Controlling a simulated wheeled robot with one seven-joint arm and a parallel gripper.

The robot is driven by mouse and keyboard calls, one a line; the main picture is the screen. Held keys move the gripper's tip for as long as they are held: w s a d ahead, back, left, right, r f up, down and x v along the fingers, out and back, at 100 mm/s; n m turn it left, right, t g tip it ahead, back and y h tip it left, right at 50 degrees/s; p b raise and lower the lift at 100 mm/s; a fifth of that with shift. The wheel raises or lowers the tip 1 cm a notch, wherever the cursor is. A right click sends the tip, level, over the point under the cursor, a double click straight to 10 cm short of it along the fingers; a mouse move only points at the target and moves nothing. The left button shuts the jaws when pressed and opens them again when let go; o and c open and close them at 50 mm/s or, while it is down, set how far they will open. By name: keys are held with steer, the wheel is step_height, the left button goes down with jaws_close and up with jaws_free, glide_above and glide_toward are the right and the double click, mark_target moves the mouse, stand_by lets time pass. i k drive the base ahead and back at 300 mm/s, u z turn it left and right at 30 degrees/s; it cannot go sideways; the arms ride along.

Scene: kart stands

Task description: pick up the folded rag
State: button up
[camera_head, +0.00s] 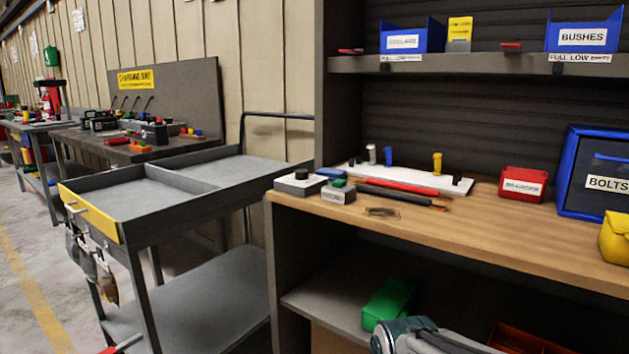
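I cannot pick out the folded rag with certainty. A small flat blue thing (331,173) lies on the wooden bench top behind two small grey blocks; it may be folded cloth, but it is too small to tell. A soft-looking yellow thing (615,238) sits at the bench's right edge, cut off by the frame. Grey cloth or gloves (92,265) hang from the cart's front end. A grey and teal rounded part at the bottom edge looks like my arm. No gripper fingers show.
The wooden bench (490,232) holds a white tool board (405,178), red and dark rods, a red bin (522,184) and a blue bolts bin (595,172). A green box (388,303) is on the lower shelf. A grey cart (150,198) with empty top trays stands left.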

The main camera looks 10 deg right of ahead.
mark_target(332, 174)
steer(key=u, duration=1.75)
steer(key=i, duration=0.95)
steer(key=z, duration=1.9)
